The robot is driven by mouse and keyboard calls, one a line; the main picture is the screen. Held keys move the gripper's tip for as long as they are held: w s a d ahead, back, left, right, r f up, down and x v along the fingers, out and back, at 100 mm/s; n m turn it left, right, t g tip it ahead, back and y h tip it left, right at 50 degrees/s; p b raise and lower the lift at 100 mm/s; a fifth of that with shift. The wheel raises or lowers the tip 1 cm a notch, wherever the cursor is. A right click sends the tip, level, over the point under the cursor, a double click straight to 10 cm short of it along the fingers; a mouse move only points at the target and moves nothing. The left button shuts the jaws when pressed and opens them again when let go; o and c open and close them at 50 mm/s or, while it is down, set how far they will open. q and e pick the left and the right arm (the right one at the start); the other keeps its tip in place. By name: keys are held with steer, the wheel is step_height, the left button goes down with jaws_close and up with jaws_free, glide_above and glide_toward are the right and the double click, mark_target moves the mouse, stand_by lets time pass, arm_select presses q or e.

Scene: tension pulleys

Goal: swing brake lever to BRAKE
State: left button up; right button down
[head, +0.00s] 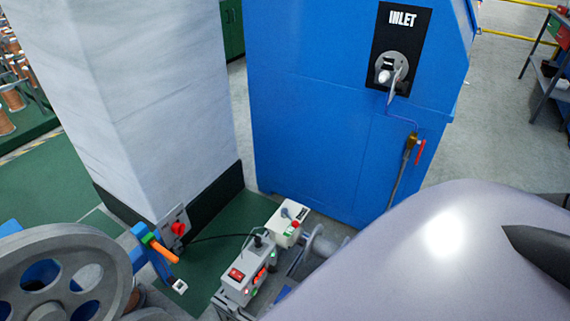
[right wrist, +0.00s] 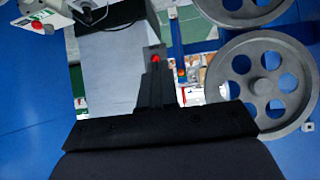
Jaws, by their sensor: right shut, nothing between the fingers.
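A lever with an orange grip (head: 165,252) and green collar sits on the blue bracket beside the spoked pulley wheel at lower left in the head view. I cannot read any BRAKE marking, so I cannot tell whether this is the brake lever. A white box (head: 287,226) beside the blue cabinet also carries a small lever. My right gripper (right wrist: 156,68) is shut and empty in the right wrist view, its dark fingers pointing up the picture. A small red spot (right wrist: 156,58) shows at its tip; I cannot tell what it belongs to. My left gripper is out of view.
A grey control box (head: 243,278) with a red switch stands in front of the white box. A pale column (head: 150,90) and a blue cabinet (head: 340,120) marked INLET stand behind. Spoked wheels (right wrist: 260,85) are right of my gripper in the wrist view.

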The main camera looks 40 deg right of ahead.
steer(key=w+d+f+m+g+h+b, duration=0.25)
steer(key=w+d+f+h+b, duration=0.45)
steer(key=w+d+f+b, duration=0.85)
arm_select(q)
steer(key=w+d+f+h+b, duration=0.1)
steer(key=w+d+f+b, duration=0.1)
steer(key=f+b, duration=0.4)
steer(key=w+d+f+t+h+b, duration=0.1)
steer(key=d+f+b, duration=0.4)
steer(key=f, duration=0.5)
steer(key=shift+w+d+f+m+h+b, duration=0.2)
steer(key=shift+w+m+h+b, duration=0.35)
steer(key=shift+b, duration=0.7)
arm_select(e)
steer(key=w+d+m+g+h, duration=0.2)
steer(key=w+m+g, duration=0.4)
steer(key=w, duration=0.6)
steer(key=shift+d+r+h, duration=0.2)
steer(key=shift+r+h, duration=0.2)
steer(key=shift+h, duration=0.1)
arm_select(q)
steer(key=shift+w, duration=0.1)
arm_select(e)
steer(key=shift+m, duration=0.25)
